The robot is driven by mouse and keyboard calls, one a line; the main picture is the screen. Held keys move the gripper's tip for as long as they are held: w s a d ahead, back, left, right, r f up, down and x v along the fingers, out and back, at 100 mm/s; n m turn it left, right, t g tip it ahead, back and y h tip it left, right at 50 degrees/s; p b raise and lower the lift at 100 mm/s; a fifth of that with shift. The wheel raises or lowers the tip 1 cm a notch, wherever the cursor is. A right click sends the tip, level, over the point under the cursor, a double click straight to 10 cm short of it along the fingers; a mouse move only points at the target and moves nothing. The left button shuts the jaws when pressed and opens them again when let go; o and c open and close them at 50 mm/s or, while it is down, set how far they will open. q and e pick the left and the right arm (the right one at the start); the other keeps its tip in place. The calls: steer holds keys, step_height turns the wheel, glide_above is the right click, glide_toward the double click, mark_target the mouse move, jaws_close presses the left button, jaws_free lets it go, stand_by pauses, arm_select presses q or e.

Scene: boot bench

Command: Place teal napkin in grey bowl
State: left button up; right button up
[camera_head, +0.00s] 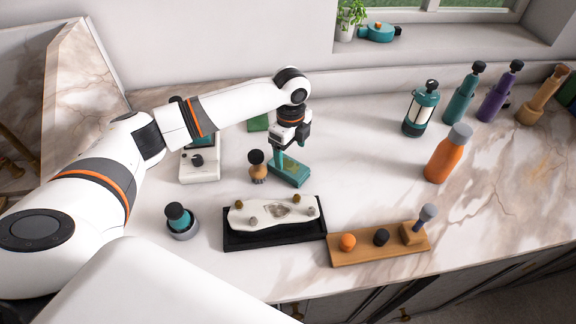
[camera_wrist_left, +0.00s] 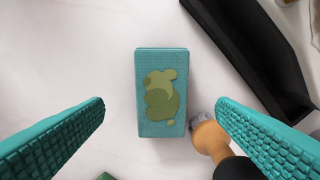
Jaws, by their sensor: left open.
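A flat teal rectangular block (camera_head: 289,172) with an olive patch lies on the marble counter; it is the nearest match to a teal napkin. In the left wrist view the block (camera_wrist_left: 160,65) is centred between the fingers. My left gripper (camera_head: 281,160) is open above it, with teal padded fingers spread either side; the gripper also shows in the wrist view (camera_wrist_left: 160,104). No clear grey bowl shows. A small grey round holder (camera_head: 184,234) at the front left has a teal, black-topped piece in it. My right gripper is not in view.
A tan, black-topped tool (camera_head: 258,173) stands close to the block, near one finger. A black tray (camera_head: 240,241) with a pale slab and a wooden board (camera_head: 378,254) lie in front. An orange bottle (camera_head: 448,153) stands right.

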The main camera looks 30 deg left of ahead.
mark_target(289, 166)
arm_select(q)
step_height(289, 166, down, 6)
steer(key=shift+s+a+r+p, duration=0.1)
steer(key=shift+r+p, duration=0.1)
steer(key=shift+p, duration=0.95)
steer(key=shift+f, duration=0.3)
steer(key=c, duration=1)
steer(key=shift+c, duration=0.7)
steer(key=shift+r, duration=0.2)
